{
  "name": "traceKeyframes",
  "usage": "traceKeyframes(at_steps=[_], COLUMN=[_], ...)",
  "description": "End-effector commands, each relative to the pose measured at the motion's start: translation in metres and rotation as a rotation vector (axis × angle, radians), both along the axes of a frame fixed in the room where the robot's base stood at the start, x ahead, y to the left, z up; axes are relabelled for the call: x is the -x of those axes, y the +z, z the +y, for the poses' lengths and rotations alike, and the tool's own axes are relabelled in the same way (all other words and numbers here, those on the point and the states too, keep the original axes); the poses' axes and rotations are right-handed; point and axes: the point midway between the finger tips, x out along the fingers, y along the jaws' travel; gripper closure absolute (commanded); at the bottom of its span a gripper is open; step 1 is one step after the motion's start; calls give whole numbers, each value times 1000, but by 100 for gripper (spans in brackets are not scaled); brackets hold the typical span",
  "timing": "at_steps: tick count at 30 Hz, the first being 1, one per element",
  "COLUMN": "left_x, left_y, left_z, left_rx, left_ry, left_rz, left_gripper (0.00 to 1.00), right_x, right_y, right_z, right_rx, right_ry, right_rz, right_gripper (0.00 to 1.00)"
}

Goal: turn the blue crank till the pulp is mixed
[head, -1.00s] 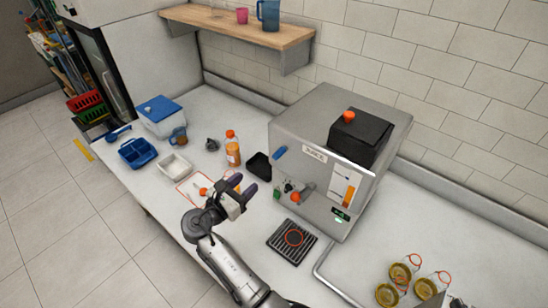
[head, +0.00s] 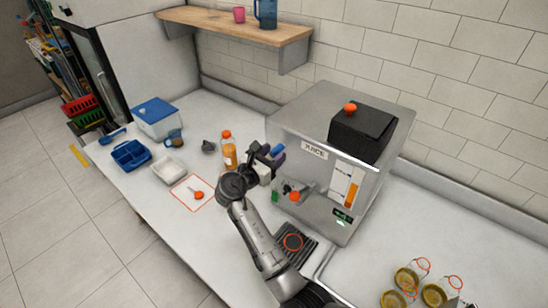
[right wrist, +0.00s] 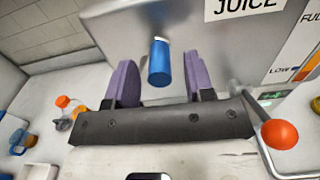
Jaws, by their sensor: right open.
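The steel juicer (head: 312,120) stands on the counter against the wall, with a JUICE label on its front. Its blue crank handle (head: 278,151) sticks out at the upper left of the front. In the right wrist view the blue crank (right wrist: 159,63) lies between my purple fingers, with space on both sides. My right gripper (head: 267,154) is open at the juicer's front left, its fingers on either side of the handle. The inside of the juicer and any pulp are hidden. My left gripper is not in view.
An orange-capped bottle (head: 229,152) stands just left of my right gripper. An orange-knobbed lever (head: 294,196) projects from the juicer front, above a dark drip grate (head: 308,243). Jars (head: 407,279) stand at lower right. A white tray (head: 168,170) and blue tray (head: 131,155) are left.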

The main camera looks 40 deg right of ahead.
Motion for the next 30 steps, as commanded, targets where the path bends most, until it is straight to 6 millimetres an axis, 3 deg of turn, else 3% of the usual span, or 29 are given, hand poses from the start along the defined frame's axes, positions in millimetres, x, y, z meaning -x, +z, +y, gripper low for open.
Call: traceKeyframes(at_steps=[11, 26, 30], left_x=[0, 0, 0], left_y=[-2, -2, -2], left_z=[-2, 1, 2], left_rx=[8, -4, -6], left_ry=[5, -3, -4], left_rz=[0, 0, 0], left_gripper=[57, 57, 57], right_x=[-1, -1, -1], right_y=[0, 0, 0], right_z=[-3, -3, -3], right_rx=[-1, -1, -2], right_ry=[1, 1, 1], right_rz=[0, 0, -3], right_gripper=[52, 97, 100])
